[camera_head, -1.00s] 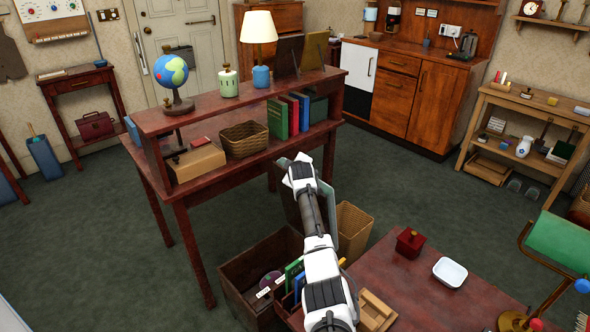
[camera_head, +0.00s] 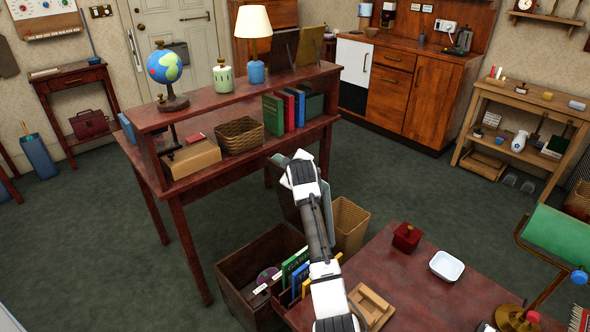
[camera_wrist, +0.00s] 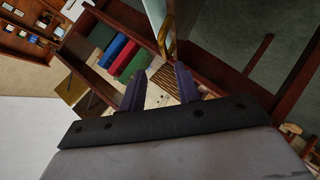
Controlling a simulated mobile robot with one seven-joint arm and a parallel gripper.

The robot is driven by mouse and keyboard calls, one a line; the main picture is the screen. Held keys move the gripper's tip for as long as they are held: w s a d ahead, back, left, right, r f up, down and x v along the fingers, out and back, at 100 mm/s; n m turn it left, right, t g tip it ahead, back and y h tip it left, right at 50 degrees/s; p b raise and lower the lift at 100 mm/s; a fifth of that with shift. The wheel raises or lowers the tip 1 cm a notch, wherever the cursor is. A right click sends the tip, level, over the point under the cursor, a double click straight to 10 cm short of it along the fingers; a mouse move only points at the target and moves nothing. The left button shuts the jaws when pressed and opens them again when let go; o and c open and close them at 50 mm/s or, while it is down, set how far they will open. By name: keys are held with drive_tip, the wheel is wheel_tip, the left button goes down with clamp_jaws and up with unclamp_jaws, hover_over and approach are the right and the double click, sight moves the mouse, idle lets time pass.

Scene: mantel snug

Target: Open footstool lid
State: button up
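A dark wooden box (camera_head: 232,282), apparently the footstool, stands open on the floor between the two desks. In the head view my gripper (camera_head: 290,160) is at the panel's top; any contact is unclear.
A red-brown desk (camera_head: 185,196) with a shelf of books stands behind and left of the box. A low table (camera_head: 400,285) with a red pot and white dish is in front. Green carpet is free farther right.

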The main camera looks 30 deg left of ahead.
drive_tip(key=shift+v, duration=2.25)
drive_tip(key=shift+w, duration=0.1)
